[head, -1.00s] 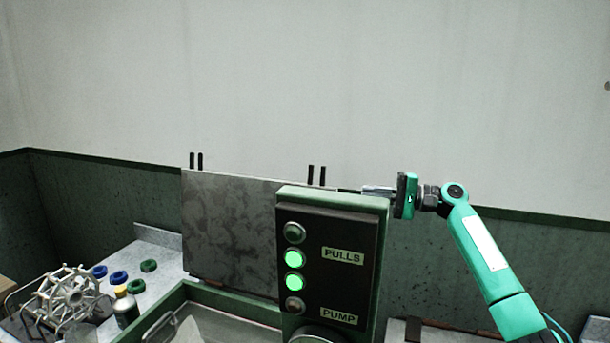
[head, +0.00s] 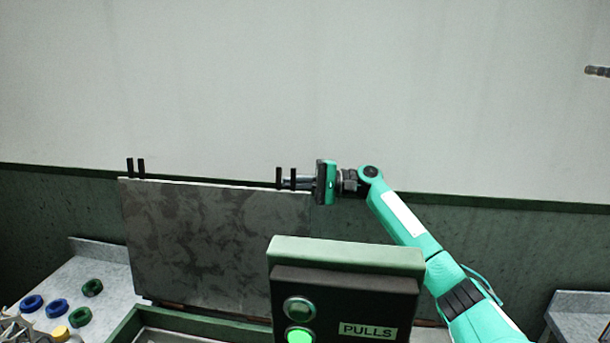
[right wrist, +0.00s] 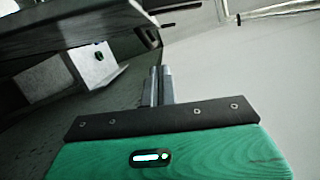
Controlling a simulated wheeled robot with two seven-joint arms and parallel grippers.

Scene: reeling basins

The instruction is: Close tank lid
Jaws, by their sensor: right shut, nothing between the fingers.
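The tank lid (head: 215,245) is a grey mottled panel standing upright, open, at the back of the tank (head: 170,318). Two pairs of black prongs (head: 136,168) stick up at its top edge. My right gripper (head: 290,183) is at the lid's top right corner, by the right pair of prongs, its fingers pointing left. In the right wrist view its two fingers (right wrist: 161,86) are together with nothing between them. I cannot tell whether they touch the lid. My left gripper is not in view.
A control box (head: 345,285) marked PULLS, with a lit green button (head: 299,336), stands in front of the lid's lower right. Blue and green rings (head: 92,288) lie on the grey counter (head: 88,258) at left. A wall stands behind.

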